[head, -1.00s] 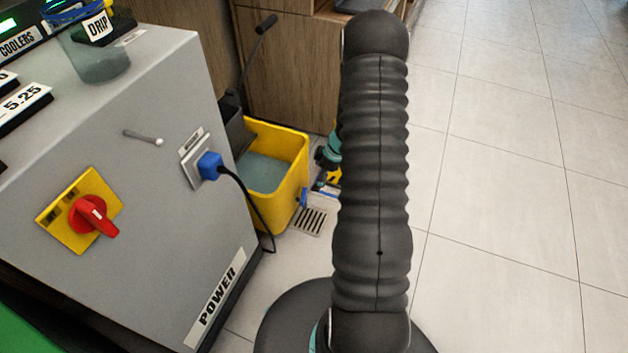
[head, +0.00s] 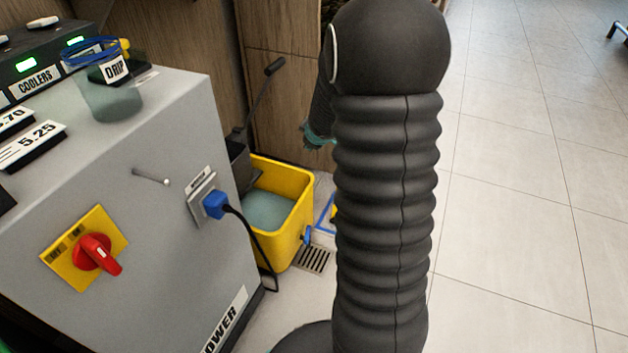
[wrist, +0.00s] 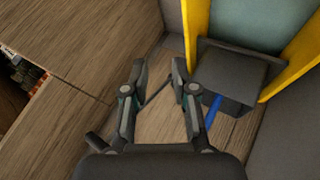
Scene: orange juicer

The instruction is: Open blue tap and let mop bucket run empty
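The yellow mop bucket (head: 292,240) stands on the floor right of the grey machine in the head view, with murky grey-green water (head: 265,210) in it. The small blue tap (head: 306,236) sits low on the bucket's right side, above a floor drain. In the wrist view my gripper (wrist: 158,72) is open and empty, its two fingers apart. The bucket's yellow rim (wrist: 196,25) and dark wringer part (wrist: 235,75) show right of the fingers. A thin blue strip (wrist: 212,110) shows there too; I cannot tell what it is.
The grey machine (head: 150,200) stands at left with a red switch (head: 97,255) and a blue plug (head: 215,204) whose black cable hangs near the bucket. The floor drain (head: 313,260) is beside the bucket. Wooden cabinets (head: 285,100) stand behind. The tiled floor (head: 520,200) at right is mostly clear.

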